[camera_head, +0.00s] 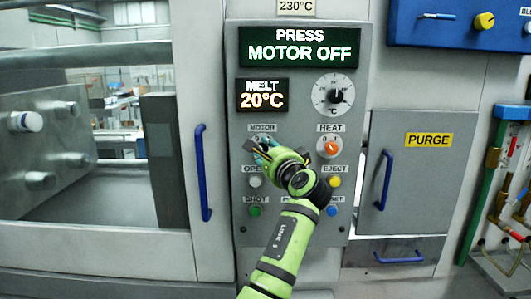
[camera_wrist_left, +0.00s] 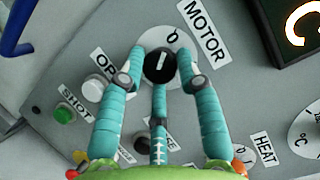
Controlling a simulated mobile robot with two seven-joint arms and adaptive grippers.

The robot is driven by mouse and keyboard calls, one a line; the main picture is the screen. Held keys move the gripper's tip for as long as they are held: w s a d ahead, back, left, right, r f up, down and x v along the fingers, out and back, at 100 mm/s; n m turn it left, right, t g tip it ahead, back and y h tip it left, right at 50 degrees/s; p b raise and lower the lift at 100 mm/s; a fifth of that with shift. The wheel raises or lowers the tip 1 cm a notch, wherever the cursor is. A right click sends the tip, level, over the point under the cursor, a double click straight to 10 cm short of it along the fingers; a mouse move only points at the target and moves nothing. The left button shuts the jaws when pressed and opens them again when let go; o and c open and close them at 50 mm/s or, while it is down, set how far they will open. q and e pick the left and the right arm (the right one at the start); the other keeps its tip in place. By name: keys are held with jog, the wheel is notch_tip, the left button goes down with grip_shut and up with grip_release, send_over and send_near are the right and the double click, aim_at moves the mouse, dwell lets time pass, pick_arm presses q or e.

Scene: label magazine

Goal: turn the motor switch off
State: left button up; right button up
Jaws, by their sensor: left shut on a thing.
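The motor switch is a round black knob (camera_wrist_left: 159,66) with a white mark, on a pale round plate under the MOTOR label (camera_wrist_left: 203,28). In the left wrist view its white mark appears to point toward the 0 on the plate. My left gripper (camera_wrist_left: 160,72) has its teal fingers shut on the knob, on both sides of it. In the head view my left gripper (camera_head: 262,152) reaches up to the panel from below and hides most of the switch. The display (camera_head: 299,47) reads PRESS MOTOR OFF. My right gripper is not in view.
On the same grey panel (camera_head: 346,226) are the HEAT knob (camera_head: 329,147), the temperature dial (camera_head: 335,96), a yellow EJECT button (camera_head: 334,181) and a green SHOT button (camera_head: 255,211). A blue door handle (camera_head: 202,172) stands left of the panel, another (camera_head: 385,180) right of it.

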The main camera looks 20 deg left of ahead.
pick_arm(q)
jog(key=shift+r, duration=0.4)
jog(key=o, duration=1.1)
jog(key=shift+a+f, duration=0.1)
jog(key=shift+f, duration=0.05)
jog(key=v, duration=0.7)
jog(key=shift+s, duration=0.25)
jog(key=shift+f, duration=0.15)
